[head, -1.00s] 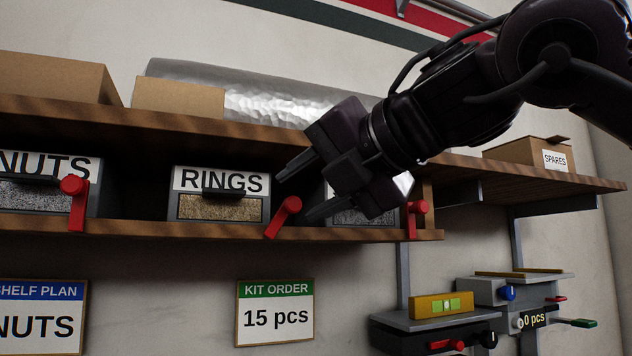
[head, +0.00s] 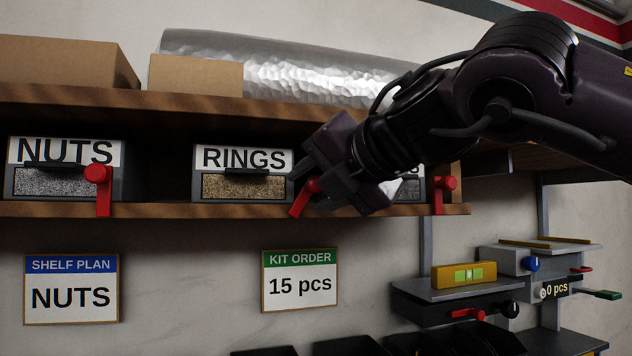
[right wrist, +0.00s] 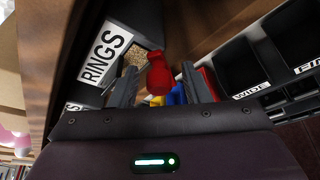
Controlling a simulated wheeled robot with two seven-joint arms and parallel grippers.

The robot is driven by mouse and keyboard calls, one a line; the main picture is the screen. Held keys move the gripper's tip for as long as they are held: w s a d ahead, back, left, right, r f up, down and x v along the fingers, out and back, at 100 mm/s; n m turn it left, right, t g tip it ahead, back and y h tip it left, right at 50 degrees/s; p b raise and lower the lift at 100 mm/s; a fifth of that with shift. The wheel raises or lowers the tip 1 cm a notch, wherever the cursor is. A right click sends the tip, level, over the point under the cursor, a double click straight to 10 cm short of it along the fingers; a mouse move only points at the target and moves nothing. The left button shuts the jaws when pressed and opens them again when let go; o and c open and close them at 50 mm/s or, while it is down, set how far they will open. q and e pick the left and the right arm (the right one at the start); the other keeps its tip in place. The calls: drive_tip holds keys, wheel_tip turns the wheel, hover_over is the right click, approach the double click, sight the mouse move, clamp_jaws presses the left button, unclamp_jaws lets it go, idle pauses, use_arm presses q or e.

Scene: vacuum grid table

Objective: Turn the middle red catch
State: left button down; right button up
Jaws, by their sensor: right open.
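The middle red catch (head: 303,199) sits at the shelf's front edge, by the right end of the RINGS bin (head: 242,188). Its arm is tilted, the lower end to the left. My right gripper (head: 300,186) is open at the catch and hides part of it. In the right wrist view the red catch (right wrist: 157,78) shows between the two spread fingers (right wrist: 160,70); I cannot tell whether either touches it. My left gripper is out of view.
A wooden shelf board (head: 150,209) runs under the bins, and another board (head: 200,106) lies above them. My right arm covers most of the third bin. A level (head: 464,275) and a counter reading 0 pcs (head: 556,289) are at the lower right.

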drive_tip(key=shift+d, duration=0.1)
clamp_jaws()
drive_tip(key=shift+a+r+n, duration=0.2)
drive_tip(key=shift+a+n, duration=0.05)
drive_tip(key=shift+n, duration=0.15)
idle(0.6)
drive_tip(key=shift+s+a+r+n+h, duration=0.1)
drive_tip(key=shift+a+n+h, duration=0.1)
drive_tip(key=shift+n+h, duration=0.3)
drive_tip(key=shift+s+a+r+n+h, duration=0.1)
drive_tip(key=shift+a+n+h, duration=0.1)
drive_tip(key=shift+n+h, duration=0.25)
drive_tip(key=shift+s+a+f+n+h, duration=0.1)
drive_tip(key=shift+a+f+n+h, duration=0.1)
drive_tip(key=shift+a+n+h, duration=0.4)
idle(0.9)
drive_tip(key=shift+d+f+n, duration=0.1)
drive_tip(key=shift+f+n, duration=0.2)
drive_tip(key=shift+n, duration=0.05)
idle(2.5)
drive_tip(key=shift+c, duration=1)
unclamp_jaws()
drive_tip(key=shift+o, duration=1)
drive_tip(key=shift+s+a+r, duration=0.1)
drive_tip(key=shift+a+r, duration=0.1)
drive_tip(key=shift+r, duration=0.1)
